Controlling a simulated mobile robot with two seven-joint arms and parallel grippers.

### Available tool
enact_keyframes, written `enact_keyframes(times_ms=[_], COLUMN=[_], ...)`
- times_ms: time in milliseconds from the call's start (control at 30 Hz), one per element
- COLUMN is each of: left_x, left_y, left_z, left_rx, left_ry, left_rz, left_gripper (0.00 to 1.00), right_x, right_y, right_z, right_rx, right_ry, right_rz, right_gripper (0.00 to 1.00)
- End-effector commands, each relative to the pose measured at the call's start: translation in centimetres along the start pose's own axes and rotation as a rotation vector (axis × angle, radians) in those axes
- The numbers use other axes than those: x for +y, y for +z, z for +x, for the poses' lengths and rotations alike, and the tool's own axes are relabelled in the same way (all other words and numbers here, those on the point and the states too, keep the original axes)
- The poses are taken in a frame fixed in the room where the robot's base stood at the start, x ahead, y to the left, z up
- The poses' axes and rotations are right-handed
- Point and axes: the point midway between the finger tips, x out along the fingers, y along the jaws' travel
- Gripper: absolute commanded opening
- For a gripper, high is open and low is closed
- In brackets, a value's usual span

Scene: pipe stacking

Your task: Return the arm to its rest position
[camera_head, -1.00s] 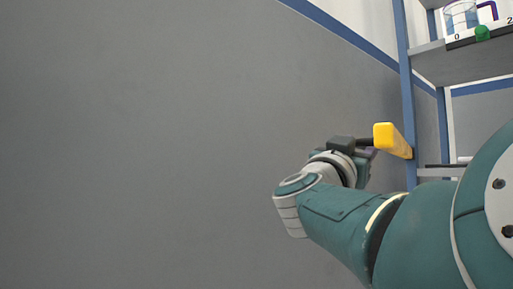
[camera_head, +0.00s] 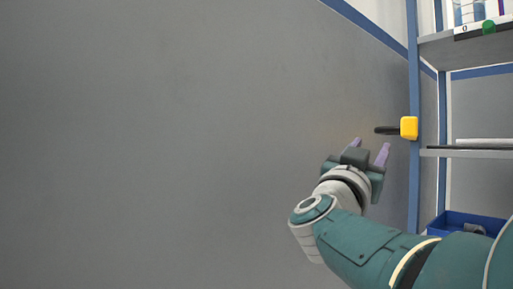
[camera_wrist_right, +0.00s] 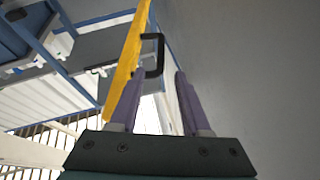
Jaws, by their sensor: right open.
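My right gripper (camera_head: 370,149) is open and empty, its two purple fingers spread and pointing up in the head view. A yellow bar (camera_head: 409,128) with a black handle (camera_head: 387,130) sits at the blue shelf post, just beyond the fingertips and up to the right. The handle appears clear of the fingers in the head view. In the right wrist view, the open gripper (camera_wrist_right: 160,75) has the long yellow bar (camera_wrist_right: 129,60) and its black handle (camera_wrist_right: 158,55) beyond its fingertips. My left gripper is not in view.
A blue-posted shelf unit (camera_head: 413,90) stands at the right. Its upper shelf (camera_head: 462,47) holds containers and a green round object (camera_head: 488,27). A lower shelf (camera_head: 468,153) and a blue bin (camera_head: 462,220) are below. The grey area at left is clear.

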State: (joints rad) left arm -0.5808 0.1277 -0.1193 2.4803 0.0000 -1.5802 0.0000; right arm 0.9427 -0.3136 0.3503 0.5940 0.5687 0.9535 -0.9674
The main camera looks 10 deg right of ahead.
Motion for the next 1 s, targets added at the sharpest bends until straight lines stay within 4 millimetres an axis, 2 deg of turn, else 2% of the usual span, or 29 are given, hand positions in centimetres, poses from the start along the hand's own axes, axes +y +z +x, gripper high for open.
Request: enact_keyframes(times_ms=[267,367,433,533,667,767,900,1000], left_x=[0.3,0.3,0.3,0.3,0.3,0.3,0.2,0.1], left_y=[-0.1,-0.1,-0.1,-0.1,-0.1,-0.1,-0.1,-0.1], left_z=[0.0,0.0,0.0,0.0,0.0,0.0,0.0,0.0], left_rx=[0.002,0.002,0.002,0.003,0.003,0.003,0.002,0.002], left_ry=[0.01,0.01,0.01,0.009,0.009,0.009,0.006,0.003], left_rz=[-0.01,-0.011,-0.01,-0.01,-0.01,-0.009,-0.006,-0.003], left_gripper=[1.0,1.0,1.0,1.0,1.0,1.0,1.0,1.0], right_x=[0.1,0.3,0.5,1.0,2.3,4.8,10.3,14.6], right_y=[0.5,1.9,3.7,7.0,11.2,14.0,15.9,15.5], right_z=[0.0,-0.1,-0.7,-3.0,-8.7,-14.7,-24.0,-29.6], right_rx=[-0.005,-0.024,-0.059,-0.157,-0.372,-0.586,-0.924,-1.138], right_ry=[-0.019,-0.1,-0.205,-0.399,-0.64,-0.781,-0.889,-0.9], right_rz=[-0.001,-0.003,-0.01,-0.043,-0.119,-0.203,-0.341,-0.43], right_gripper=[0.47,0.47,0.47,0.47,0.47,0.47,0.47,0.47])
